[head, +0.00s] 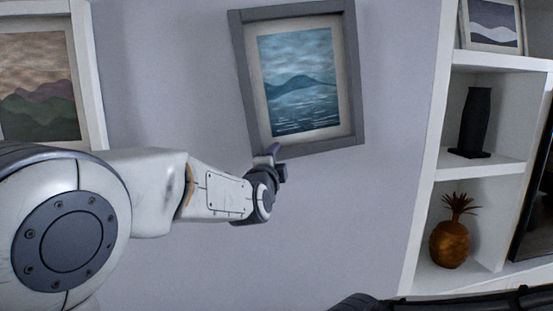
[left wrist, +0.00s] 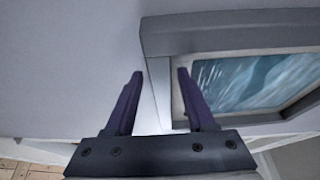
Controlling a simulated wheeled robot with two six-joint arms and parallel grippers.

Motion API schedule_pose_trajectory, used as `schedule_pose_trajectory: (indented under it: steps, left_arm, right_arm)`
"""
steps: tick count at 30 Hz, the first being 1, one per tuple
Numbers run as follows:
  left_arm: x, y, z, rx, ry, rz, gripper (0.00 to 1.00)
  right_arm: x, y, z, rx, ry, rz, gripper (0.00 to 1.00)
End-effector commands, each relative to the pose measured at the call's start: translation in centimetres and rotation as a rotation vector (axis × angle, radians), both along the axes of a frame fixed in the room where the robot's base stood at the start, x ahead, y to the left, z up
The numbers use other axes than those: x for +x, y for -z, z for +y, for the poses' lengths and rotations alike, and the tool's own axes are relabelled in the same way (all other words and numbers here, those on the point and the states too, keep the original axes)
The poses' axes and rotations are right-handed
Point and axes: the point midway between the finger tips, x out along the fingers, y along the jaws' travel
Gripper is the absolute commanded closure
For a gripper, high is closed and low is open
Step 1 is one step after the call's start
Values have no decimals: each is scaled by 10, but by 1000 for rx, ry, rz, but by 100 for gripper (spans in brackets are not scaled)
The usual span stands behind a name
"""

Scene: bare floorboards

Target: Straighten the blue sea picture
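The blue sea picture (head: 297,83) hangs on the wall in a grey frame (head: 239,62) with a pale mat. It hangs tilted, its right side higher than its left in the head view. My left gripper (head: 272,153) is at the frame's bottom edge, near the lower left corner. In the left wrist view its two purple fingers (left wrist: 160,90) stand apart. A grey bar of the frame (left wrist: 157,50) runs between or just behind them, and part of the blue picture (left wrist: 255,80) shows to the right. I cannot tell whether the fingers touch the frame. My right gripper is out of view.
Another framed picture (head: 37,80) with hills hangs at the left. A white shelf unit (head: 425,185) at the right holds a black vase (head: 474,118), a golden pineapple (head: 450,243) and a small framed picture (head: 492,22). The wall below the sea picture is bare.

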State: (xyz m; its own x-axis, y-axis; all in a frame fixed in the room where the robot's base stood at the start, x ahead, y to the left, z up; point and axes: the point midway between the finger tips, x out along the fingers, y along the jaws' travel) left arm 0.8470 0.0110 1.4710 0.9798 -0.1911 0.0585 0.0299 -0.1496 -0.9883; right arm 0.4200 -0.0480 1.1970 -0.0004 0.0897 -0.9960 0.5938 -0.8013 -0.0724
Motion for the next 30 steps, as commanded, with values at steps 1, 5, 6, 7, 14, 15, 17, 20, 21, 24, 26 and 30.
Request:
schedule_pose_trajectory:
  steps: [1,5,6,7,14,15,17,20,21,24,26,30]
  left_arm:
    - [0,0,0,0,0,0,69]
    - [0,0,0,0,0,0,100]
    - [0,0,0,0,0,1,100]
    - [0,-1,1,3,0,0,100]
    - [-5,-15,25,138,-3,26,100]
    - [-5,-14,26,149,-2,30,100]
    - [-6,-13,27,153,-1,31,100]
    - [-5,-13,26,152,0,31,100]
    - [-5,-13,26,152,0,30,100]
    - [-5,-13,26,151,0,30,46]
    - [-5,-13,26,151,0,30,35]
    - [-5,-13,26,151,0,30,35]
  right_arm:
    - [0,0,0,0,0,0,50]
    - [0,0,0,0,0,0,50]
    - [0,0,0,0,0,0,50]
    - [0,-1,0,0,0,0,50]
    - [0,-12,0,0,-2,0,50]
    - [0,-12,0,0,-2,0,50]
    - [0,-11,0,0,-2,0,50]
    - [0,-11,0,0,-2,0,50]
    - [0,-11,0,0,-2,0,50]
    - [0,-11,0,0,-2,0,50]
    - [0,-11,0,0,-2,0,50]
    - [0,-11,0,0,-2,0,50]
